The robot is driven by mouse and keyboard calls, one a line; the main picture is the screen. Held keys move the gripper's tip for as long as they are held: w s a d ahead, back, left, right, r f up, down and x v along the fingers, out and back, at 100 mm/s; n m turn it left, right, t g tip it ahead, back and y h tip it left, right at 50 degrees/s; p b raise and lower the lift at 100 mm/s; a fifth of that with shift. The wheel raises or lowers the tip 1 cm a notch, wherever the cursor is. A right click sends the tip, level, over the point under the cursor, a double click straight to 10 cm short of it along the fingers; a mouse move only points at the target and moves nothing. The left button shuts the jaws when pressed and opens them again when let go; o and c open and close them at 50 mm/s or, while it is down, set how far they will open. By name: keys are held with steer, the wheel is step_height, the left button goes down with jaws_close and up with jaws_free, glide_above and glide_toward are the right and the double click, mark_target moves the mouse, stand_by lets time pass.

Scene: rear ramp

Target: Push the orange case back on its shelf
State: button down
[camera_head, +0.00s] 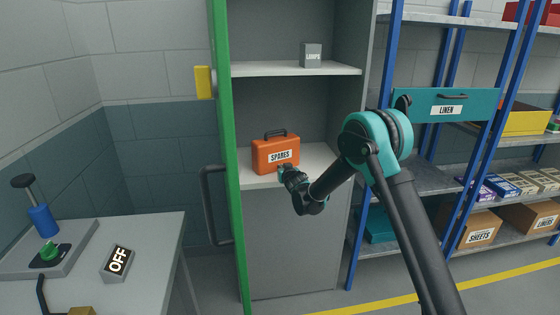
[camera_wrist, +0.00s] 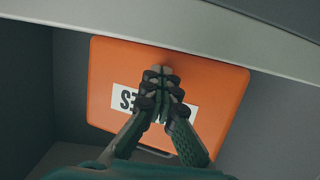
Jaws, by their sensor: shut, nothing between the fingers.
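The orange case (camera_head: 266,158), labelled SPARES, stands upright on the middle shelf (camera_head: 318,158) of a grey cabinet, near the shelf's front edge. My gripper (camera_head: 283,171) is shut and empty at the lower front of the case. In the wrist view the case (camera_wrist: 215,85) fills the middle and looks upside down. There my gripper (camera_wrist: 163,73) has its fingertips together in front of the case's face and covers part of the label. I cannot tell whether the fingertips touch the case.
A green door edge (camera_head: 229,150) with a black handle stands at the cabinet's left. A small grey LAMPS box (camera_head: 311,55) sits on the upper shelf. A blue-framed rack with a teal LINEN drawer (camera_head: 445,105) stands at right. A workbench (camera_head: 150,240) is at lower left.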

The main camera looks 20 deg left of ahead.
steer(key=shift+w+a, duration=0.5)
steer(key=shift+w, duration=0.15)
steer(key=f+v, duration=0.2)
steer(key=v, duration=0.9)
steer(key=shift+s+d+f, duration=0.35)
steer(key=shift+s+d, duration=0.05)
steer(key=shift+s, duration=0.15)
stand_by(0.6)
